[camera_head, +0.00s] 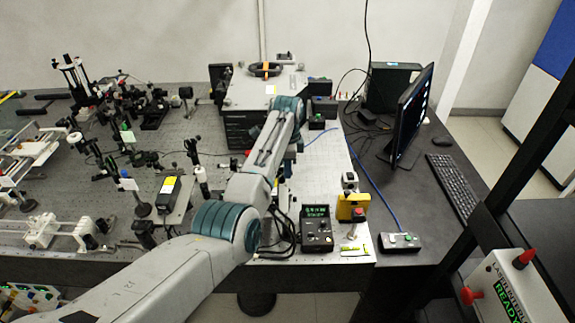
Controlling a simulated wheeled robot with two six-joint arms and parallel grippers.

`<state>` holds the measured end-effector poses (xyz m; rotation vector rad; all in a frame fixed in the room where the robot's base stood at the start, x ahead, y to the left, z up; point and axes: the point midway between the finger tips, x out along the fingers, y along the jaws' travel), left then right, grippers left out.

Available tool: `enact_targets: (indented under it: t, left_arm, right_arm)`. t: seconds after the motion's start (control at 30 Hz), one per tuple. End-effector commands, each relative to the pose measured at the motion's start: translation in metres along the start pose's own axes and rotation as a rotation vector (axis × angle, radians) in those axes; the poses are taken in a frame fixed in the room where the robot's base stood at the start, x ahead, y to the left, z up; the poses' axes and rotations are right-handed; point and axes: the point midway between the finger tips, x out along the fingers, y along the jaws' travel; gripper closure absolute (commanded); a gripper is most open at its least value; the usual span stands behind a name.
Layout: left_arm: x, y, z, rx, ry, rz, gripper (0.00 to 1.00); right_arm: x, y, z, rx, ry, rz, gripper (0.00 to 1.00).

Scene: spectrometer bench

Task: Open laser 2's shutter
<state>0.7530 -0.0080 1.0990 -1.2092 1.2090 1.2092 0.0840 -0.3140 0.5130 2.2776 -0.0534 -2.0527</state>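My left arm comes in from the lower left and reaches over the optical bench, with its wrist in front of the large grey and black instrument box (262,93). My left gripper (281,178) is mostly hidden behind my forearm, and its fingers cannot be made out. A black module with a yellow label (169,186) stands on the bench left of my arm. A black controller with a lit green display (317,231) sits near the front right edge. No label reading laser 2 is legible, and I cannot tell which part is its shutter. My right gripper is not in view.
A yellow device (351,207) stands right of the controller, with a small grey button box (400,242) beyond it. Several optics mounts crowd the bench's left. A monitor (412,113) and keyboard (451,186) are at right. An interlock box reading READY (512,285) is lower right.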

Motion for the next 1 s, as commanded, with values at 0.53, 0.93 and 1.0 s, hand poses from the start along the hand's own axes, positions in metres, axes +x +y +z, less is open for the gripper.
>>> enact_targets:
  t: [0.53, 0.93, 1.0]
  left_arm:
    - [0.004, -0.001, -0.007, 0.001, -0.114, -0.001, 1.0]
    - [0.003, -0.001, -0.007, 0.0, -0.124, -0.002, 0.68]
    - [0.004, 0.0, -0.007, 0.0, -0.124, -0.002, 0.64]
  right_arm:
    - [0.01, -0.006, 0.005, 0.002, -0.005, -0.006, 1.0]
    - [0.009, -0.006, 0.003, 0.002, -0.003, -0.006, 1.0]
    - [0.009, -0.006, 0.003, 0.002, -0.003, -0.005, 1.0]
